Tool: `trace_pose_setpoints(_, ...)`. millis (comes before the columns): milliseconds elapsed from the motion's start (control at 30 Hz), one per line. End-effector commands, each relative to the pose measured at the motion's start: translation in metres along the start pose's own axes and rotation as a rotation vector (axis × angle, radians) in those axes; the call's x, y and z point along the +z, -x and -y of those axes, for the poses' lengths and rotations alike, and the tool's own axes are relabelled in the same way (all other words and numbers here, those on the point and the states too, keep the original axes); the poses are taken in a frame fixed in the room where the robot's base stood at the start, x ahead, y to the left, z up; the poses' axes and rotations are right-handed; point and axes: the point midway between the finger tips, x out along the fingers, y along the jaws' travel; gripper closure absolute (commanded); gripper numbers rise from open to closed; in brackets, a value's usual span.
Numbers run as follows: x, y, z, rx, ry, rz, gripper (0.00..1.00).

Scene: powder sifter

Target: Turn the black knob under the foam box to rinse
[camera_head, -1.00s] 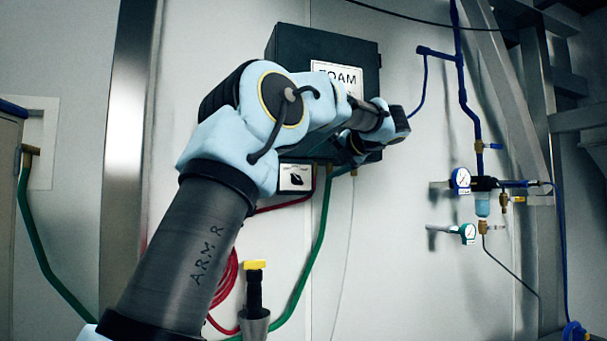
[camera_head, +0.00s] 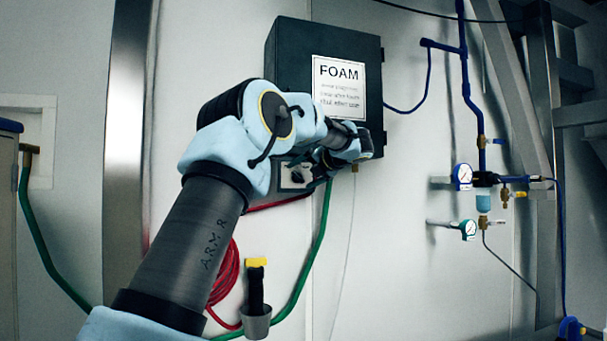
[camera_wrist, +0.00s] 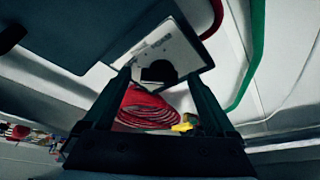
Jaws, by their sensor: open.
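The black foam box (camera_head: 283,75) hangs on the wall, with a white FOAM label on its front. Below it is a small white plate (camera_head: 286,178), partly covered by my arm in the head view. In the wrist view the plate (camera_wrist: 178,50) appears tilted, with the dark knob (camera_wrist: 158,72) at its lower part. My gripper (camera_wrist: 160,78) is open, one finger on each side of the knob in the picture. I cannot tell how deep the knob lies between the fingers or whether they touch it. The knob's pointer setting is not readable.
A red hose (camera_head: 226,275) is coiled below the box, and a green hose (camera_head: 318,235) runs down beside it. A yellow-topped nozzle (camera_head: 256,285) sits in a holder. Gauges (camera_head: 463,176) and blue pipes are on the right wall. The wall between is mostly clear.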

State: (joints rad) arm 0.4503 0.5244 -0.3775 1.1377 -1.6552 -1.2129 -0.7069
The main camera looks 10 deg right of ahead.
Motion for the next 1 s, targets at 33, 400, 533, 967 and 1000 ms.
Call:
trace_pose_setpoints(33,-0.0001,0.0000,0.0000,0.000,0.000,0.000,0.09)
trace_pose_setpoints(400,-0.0001,0.0003,-0.0001,0.000,0.000,0.000,0.45)
trace_pose_setpoints(533,-0.0001,0.0004,-0.0001,0.000,0.000,0.000,0.60)
trace_pose_setpoints(967,0.0000,0.0005,0.0001,0.001,-0.003,0.000,0.95)
trace_pose_setpoints(1000,0.0001,0.0006,0.0001,0.002,-0.006,0.000,0.95)
